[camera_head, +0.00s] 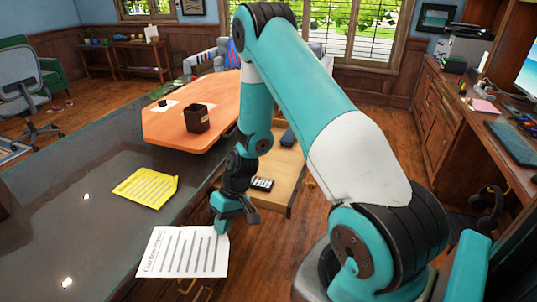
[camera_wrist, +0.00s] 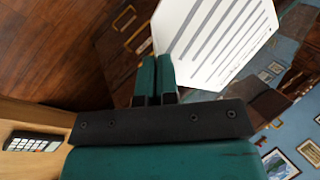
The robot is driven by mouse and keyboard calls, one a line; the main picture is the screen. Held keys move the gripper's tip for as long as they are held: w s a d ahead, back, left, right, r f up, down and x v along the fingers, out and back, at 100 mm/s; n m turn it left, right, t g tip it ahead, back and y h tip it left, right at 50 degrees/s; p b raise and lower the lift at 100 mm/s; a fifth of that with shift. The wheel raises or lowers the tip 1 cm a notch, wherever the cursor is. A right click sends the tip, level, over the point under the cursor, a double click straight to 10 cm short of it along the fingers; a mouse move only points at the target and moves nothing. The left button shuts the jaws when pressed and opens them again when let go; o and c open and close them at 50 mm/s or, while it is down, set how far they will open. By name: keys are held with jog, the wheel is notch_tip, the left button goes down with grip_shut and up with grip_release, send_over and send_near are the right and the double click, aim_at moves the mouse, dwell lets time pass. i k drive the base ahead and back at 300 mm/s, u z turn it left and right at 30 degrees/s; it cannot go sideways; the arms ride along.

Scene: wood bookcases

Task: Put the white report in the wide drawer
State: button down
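The white report (camera_head: 185,252), a printed sheet with dark lines, shows at the front edge of the dark counter and reaches past it. My gripper (camera_head: 221,222) is at its upper right corner. In the wrist view the two teal fingers (camera_wrist: 157,78) are close together with the edge of the report (camera_wrist: 225,40) between them, so they look shut on it. An open wooden drawer (camera_head: 284,172), with a brass handle, stands out behind my gripper. It also shows at the lower left of the wrist view (camera_wrist: 25,112). I cannot tell whether it is the wide one.
A dark calculator-like device (camera_head: 262,184) lies in the open drawer. A yellow sheet (camera_head: 147,187) lies on the dark counter (camera_head: 70,205). A dark pen box (camera_head: 197,118) stands on the orange desk top (camera_head: 170,132). A wooden desk (camera_head: 440,110) lines the right side, with open floor between.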

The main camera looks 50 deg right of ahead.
aim_at(275, 162)
jog(key=z, duration=2.8)
jog(key=k, duration=1.35)
jog(key=u, duration=1.1)
jog(key=i, duration=1.7)
jog(key=u, duration=0.05)
